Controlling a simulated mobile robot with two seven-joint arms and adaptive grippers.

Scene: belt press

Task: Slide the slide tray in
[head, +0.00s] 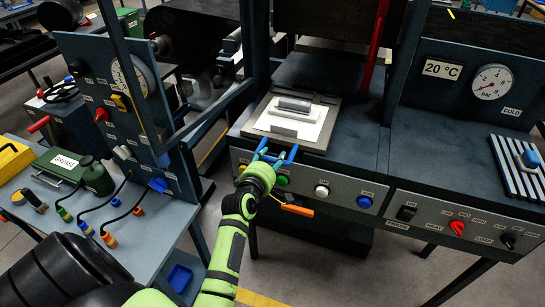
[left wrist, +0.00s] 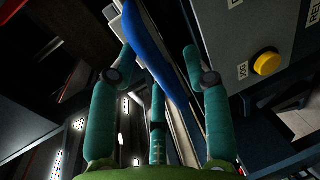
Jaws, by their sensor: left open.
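The slide tray (head: 320,144) is a pale plate on the dark press bed, with a metal block (head: 293,104) on top. Its blue handle (head: 291,155) sticks out at the front edge of the press. My left gripper (head: 266,164) is at this handle, its teal fingers open. In the left wrist view the blue handle (left wrist: 150,50) runs between the spread fingers of the left gripper (left wrist: 160,75). I cannot tell whether any finger touches it. My right gripper is not in view.
The press front has several buttons, with a yellow button (left wrist: 266,63) close beside the left gripper. An orange-handled tool (head: 297,210) hangs below. A blue upright panel (head: 130,100) and a side table (head: 150,222) stand to the left. A ribbed block (head: 515,175) lies right.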

